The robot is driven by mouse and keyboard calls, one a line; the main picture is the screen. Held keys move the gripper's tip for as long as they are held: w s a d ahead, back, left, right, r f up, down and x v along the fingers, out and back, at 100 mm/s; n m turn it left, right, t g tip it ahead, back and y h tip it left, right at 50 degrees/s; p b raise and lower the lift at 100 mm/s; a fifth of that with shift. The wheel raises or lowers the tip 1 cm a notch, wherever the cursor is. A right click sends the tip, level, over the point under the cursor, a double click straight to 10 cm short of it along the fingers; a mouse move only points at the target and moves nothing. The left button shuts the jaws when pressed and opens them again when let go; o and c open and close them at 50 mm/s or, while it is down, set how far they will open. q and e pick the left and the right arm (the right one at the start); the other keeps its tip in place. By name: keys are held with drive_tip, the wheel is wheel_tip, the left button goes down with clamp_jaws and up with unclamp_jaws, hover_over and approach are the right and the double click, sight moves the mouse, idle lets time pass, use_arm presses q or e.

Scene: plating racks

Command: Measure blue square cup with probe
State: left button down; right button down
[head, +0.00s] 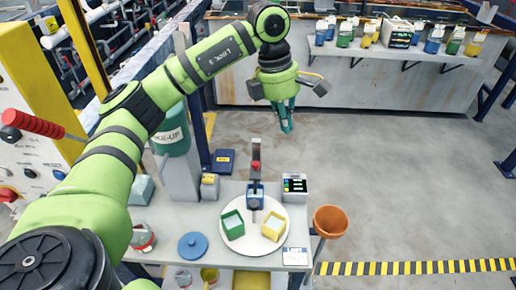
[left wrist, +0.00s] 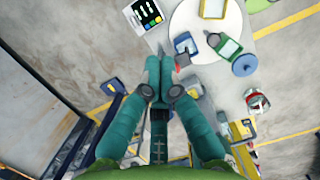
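The blue square cup (head: 249,188) is at the back of a white round plate (head: 272,240) on a grey bench, partly hidden by a dark upright probe stand (head: 256,149) with a red part on it. The blue cup also shows in the left wrist view (left wrist: 185,43). A green square cup (head: 232,224) and a yellow square cup (head: 273,223) stand on the plate's front half. My left gripper (head: 287,128) is in the air above and beyond the bench, pointing down. Its teal fingers (left wrist: 156,75) look closed together with nothing seen between them. My right gripper is out of view.
An orange bowl (head: 330,220) sits at the bench's right edge. A blue disc (head: 192,245) lies left of the plate. A shelf of coloured containers (head: 390,45) is at the back. Floor on the right is clear.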

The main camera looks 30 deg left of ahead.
use_arm(q)
drive_tip(key=s+a+r+y, duration=0.1)
drive_tip(key=a+r+y, duration=0.1)
drive_tip(key=a, duration=0.5)
hover_over(255, 162)
wheel_tip(255, 162, down, 5)
drive_tip(key=shift+n+g, duration=0.4)
wheel_tip(255, 162, down, 8)
drive_tip(key=p, duration=0.3)
drive_tip(key=shift+w+a+f, duration=0.1)
drive_tip(key=shift+w+f, duration=0.05)
drive_tip(key=shift+f+p, duration=0.3)
drive_tip(key=shift+f, duration=0.15)
drive_tip(key=shift+f, duration=0.1)
wheel_tip(255, 162, down, 4)
drive_tip(key=b, duration=0.3)
drive_tip(key=shift+b, duration=0.4)
drive_tip(key=shift+r, duration=0.25)
